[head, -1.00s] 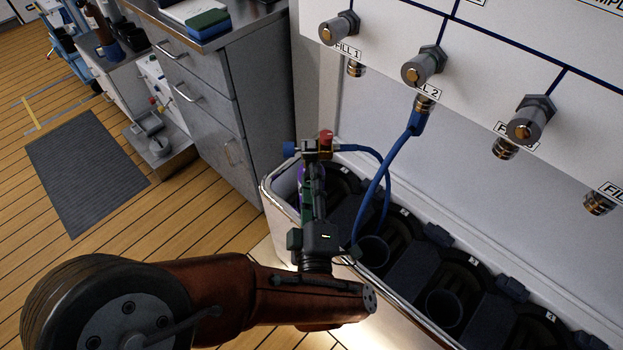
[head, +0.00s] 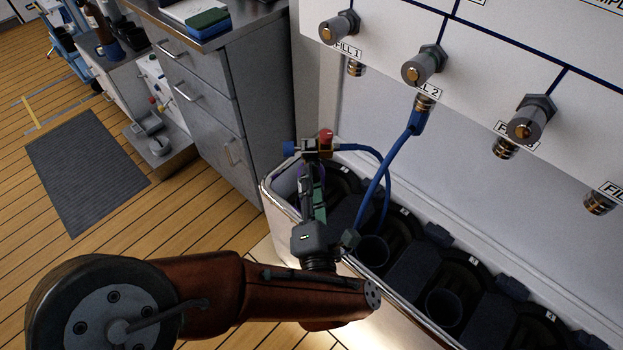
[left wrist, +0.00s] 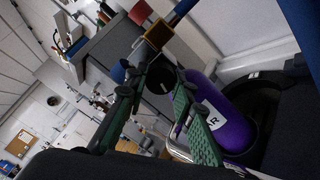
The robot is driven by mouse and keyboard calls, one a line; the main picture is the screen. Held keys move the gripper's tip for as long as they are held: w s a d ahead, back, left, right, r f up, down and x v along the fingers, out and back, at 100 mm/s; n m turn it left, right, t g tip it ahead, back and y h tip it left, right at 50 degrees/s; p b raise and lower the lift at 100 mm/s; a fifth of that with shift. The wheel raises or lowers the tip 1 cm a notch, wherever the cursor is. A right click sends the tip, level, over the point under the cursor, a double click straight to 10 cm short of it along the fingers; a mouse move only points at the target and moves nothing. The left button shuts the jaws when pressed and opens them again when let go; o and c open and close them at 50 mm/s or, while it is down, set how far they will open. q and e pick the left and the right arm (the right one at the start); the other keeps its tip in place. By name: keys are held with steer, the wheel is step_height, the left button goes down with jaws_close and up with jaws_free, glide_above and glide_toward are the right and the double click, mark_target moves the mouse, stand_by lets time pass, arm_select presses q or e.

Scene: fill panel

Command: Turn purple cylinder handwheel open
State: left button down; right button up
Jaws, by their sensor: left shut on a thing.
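The purple cylinder (left wrist: 225,118) stands in the left end of the rack; in the head view only a sliver shows beside my gripper. Its valve has a brass block (left wrist: 157,35), a red knob (head: 326,135) and a blue fitting (head: 290,148). My left gripper (head: 312,165) is at the valve top, its fingers on both sides of a dark round part that looks like the handwheel (left wrist: 160,80). It is shut on this part; the fingers (left wrist: 160,72) partly hide it. My right gripper is not in view.
A blue hose (head: 375,185) runs from the valve area to the FILL 2 port on the white panel (head: 390,95).

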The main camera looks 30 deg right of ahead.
arm_select(q)
steer(key=shift+d+f+n, duration=0.1)
steer(key=shift+n, duration=5)
steer(key=c, duration=1.6)
jaws_free()
steer(key=v, duration=1.2)
steer(key=shift+s+r, duration=0.1)
steer(key=shift+r, duration=0.15)
